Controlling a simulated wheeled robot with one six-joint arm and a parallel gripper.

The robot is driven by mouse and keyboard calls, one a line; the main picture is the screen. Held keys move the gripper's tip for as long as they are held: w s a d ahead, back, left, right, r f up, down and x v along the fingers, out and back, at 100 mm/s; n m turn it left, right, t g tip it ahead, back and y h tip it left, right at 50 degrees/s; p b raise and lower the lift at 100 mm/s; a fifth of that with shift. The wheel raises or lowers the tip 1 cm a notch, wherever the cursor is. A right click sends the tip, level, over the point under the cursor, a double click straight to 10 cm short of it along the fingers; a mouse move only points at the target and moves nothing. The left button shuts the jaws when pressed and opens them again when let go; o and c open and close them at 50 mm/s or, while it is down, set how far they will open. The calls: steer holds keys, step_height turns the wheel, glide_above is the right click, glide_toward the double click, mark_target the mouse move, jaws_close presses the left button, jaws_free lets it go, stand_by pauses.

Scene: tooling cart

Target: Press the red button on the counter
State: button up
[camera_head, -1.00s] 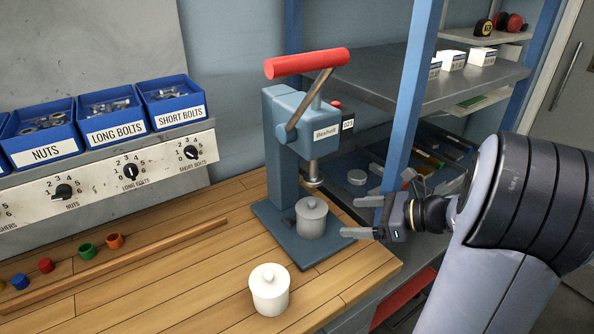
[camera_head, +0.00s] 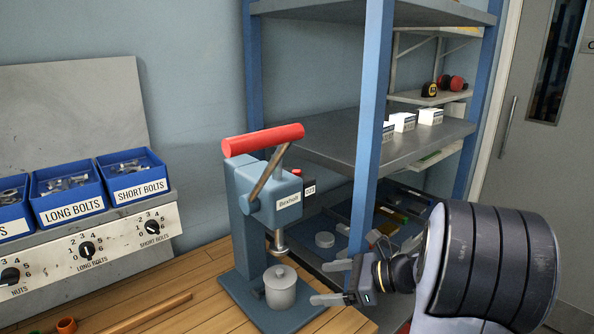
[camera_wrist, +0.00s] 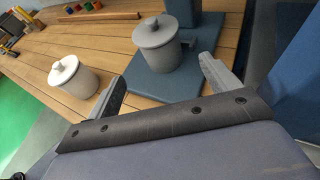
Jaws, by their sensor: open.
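A small red button (camera_head: 297,172) sits on a dark box at the right side of the blue bench press (camera_head: 244,215), beside a "023" label. The press stands on the wooden counter (camera_head: 205,268). It has a long red-gripped lever on top, and a grey lidded pot (camera_head: 281,288) sits on its base. My gripper (camera_head: 333,282) is open and empty, to the right of the pot and below the button. In the wrist view my open fingers (camera_wrist: 162,72) point toward the pot (camera_wrist: 157,50) and the press base. The button is not visible there.
A white lidded jar (camera_wrist: 74,80) stands on the counter in the wrist view. A blue shelf post (camera_head: 368,130) rises just behind my gripper, with grey shelves (camera_head: 425,140) beyond. Blue bolt bins (camera_head: 133,176) and a dial panel (camera_head: 125,242) are at left.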

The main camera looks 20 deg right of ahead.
jaws_close()
stand_by(0.8)
stand_by(0.7)
